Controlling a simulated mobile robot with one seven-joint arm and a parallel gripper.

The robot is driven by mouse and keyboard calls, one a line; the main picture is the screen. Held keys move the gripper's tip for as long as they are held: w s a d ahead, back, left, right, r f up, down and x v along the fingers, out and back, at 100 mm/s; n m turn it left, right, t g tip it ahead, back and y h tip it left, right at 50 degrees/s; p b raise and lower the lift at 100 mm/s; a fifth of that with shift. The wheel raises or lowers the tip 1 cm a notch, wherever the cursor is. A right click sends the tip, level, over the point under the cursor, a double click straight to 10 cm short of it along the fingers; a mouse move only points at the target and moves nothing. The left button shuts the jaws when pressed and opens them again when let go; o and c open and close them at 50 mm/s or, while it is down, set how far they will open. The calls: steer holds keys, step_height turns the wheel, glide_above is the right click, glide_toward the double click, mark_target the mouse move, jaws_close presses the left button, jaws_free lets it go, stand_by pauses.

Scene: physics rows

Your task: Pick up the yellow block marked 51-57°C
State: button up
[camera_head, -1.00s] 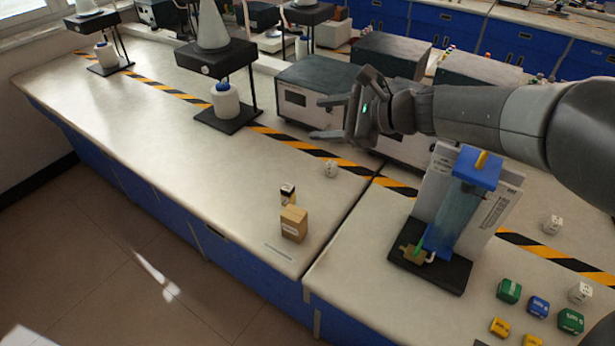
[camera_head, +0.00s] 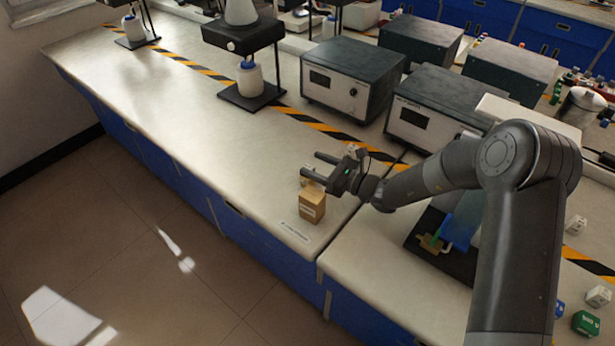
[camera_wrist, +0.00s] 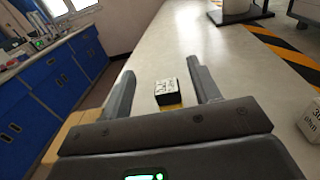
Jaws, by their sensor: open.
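A small block (camera_wrist: 168,93) with a dark and white marked upper part and a yellow lower part stands on the bench in the wrist view. Its marking is too small to read. My gripper (camera_wrist: 160,70) is open, with one finger on each side of the block in that view and nothing held. In the head view my gripper (camera_head: 312,165) is low over the bench by a cardboard box (camera_head: 312,204), and it mostly hides the small block behind that box. I cannot tell whether the fingers touch the block.
The cardboard box also shows at the left of the wrist view (camera_wrist: 66,138). A white marked cube (camera_wrist: 312,122) stands to the right. Grey instruments (camera_head: 352,80) stand behind the hazard stripe. A blue apparatus (camera_head: 462,222) is partly behind my arm.

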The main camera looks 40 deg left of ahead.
mark_target(304, 181)
step_height(304, 181, down, 4)
steer(key=shift+r, duration=0.1)
steer(key=shift+s+a, duration=0.15)
steer(key=shift+a, duration=1.1)
steer(key=shift+s+a, duration=0.1)
steer(key=shift+a, duration=1.15)
steer(key=shift+c, duration=0.2)
steer(key=c, duration=1.1)
